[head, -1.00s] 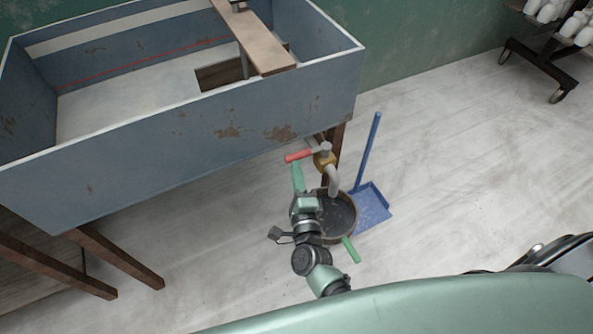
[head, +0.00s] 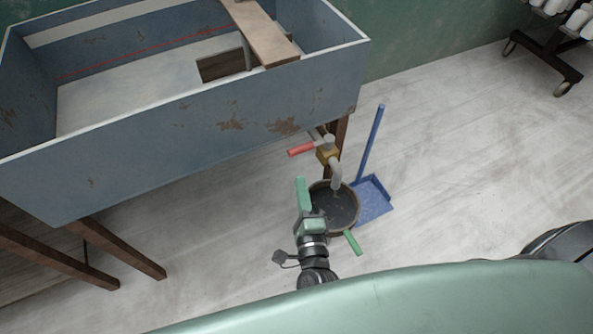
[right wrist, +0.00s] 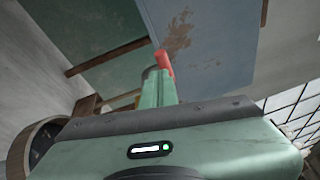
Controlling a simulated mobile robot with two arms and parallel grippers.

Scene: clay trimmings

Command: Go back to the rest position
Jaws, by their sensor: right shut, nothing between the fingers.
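My right gripper (head: 303,193) is shut and empty, standing just left of a dark round bucket (head: 345,190) in the head view. Its green fingers also show in the right wrist view (right wrist: 158,84). A brass tap (head: 327,153) with a red lever handle (head: 301,150) juts from under the blue trough (head: 180,150). The tap's grey spout bends down over the bucket. The gripper is below the red handle and apart from it in the head view. My left gripper is not in view.
A blue dustpan (head: 374,198) with a long handle stands right of the bucket. The trough has wooden legs (head: 118,247) and a plank (head: 262,32) across it. A wheeled rack (head: 548,55) with white items is at the top right. The floor between is clear.

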